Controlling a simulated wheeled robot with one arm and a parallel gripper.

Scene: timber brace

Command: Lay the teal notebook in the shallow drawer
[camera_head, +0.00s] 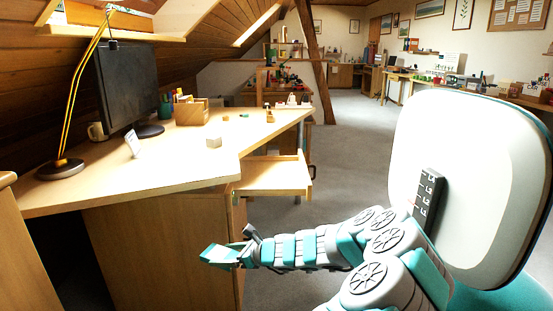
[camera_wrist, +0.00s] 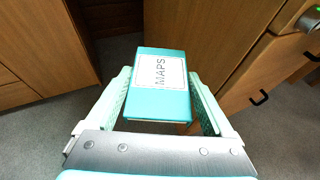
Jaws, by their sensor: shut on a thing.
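The teal notebook (camera_wrist: 157,112), with a white label reading MAPS, sits between the two fingers of my gripper (camera_wrist: 160,78) in the wrist view. My gripper is shut on it and holds it above the grey floor. In the head view my gripper (camera_head: 222,256) is in front of the desk's side, below and left of the drawer; the notebook is hard to tell from the teal fingers there. The shallow drawer (camera_head: 272,190) is pulled out at the desk's right side. Its visible inside looks bare.
The desk (camera_head: 180,176) carries a lamp (camera_head: 62,166), a monitor (camera_head: 128,90), a mug, a pen box (camera_head: 190,112) and a small block (camera_head: 213,142). A cabinet with black handles (camera_wrist: 260,97) stands at right in the wrist view. Floor (camera_head: 345,150) right of the drawer is clear.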

